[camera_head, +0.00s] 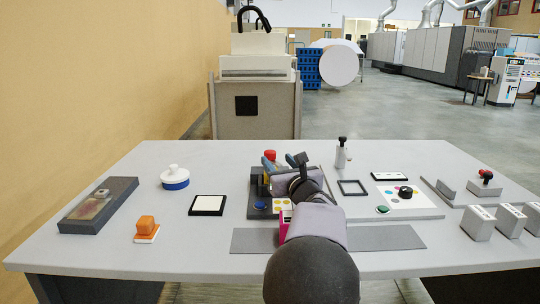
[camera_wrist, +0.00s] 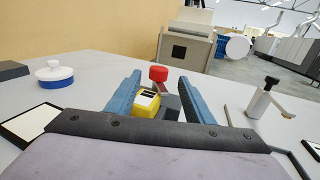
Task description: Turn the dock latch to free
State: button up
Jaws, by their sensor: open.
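A red round knob (camera_wrist: 158,73) stands on a short pinkish-grey arm; I take it for the dock latch, but no label is readable. It also shows in the head view (camera_head: 270,155), at the back of a dark dock (camera_head: 254,211). A yellow block (camera_wrist: 146,104) with a dark-and-white top sits just in front of the knob in the wrist view. My gripper (camera_wrist: 160,84) has its blue fingers apart, one on each side of the block and knob, with visible gaps. In the head view my gripper (camera_head: 284,159) covers much of the dock.
A white jar with blue base (camera_head: 175,181), a framed white pad (camera_head: 208,205) and an orange block (camera_head: 146,227) lie left. A black-topped post (camera_head: 342,154), a dark square frame (camera_head: 352,188) and a black knob (camera_head: 405,191) are right.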

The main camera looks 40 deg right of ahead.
aim_at(271, 151)
jog(key=shift+p+x, duration=0.35)
jog(key=shift+x, duration=3.35)
jog(key=shift+a, duration=0.1)
jog(key=c, duration=1.1)
jog(key=shift+o, duration=0.2)
jog(key=shift+r+n+t+y+p, duration=0.15)
jog(key=shift+n+t+y+p, duration=0.2)
jog(key=shift+p, duration=0.4)
jog(key=shift+r+n+t+y+p, duration=0.2)
jog(key=shift+n+y+p, duration=0.25)
jog(key=shift+y+p, duration=0.45)
jog(key=n+t+y+p, duration=0.1)
jog(key=n+y+p, duration=0.1)
jog(key=y+p, duration=0.1)
jog(key=shift+p, duration=0.7)
jog(key=n+y+p, duration=0.1)
jog(key=y+p, duration=0.1)
jog(key=n+y+p, duration=0.2)
jog(key=p, duration=0.1)
jog(key=shift+f+y+p, duration=0.2)
jog(key=shift+y+p, duration=0.1)
jog(key=shift+y, duration=0.05)
jog(key=shift+f+n+y+p, duration=0.15)
jog(key=shift+n+y+p, duration=0.35)
jog(key=shift+y+p, duration=0.25)
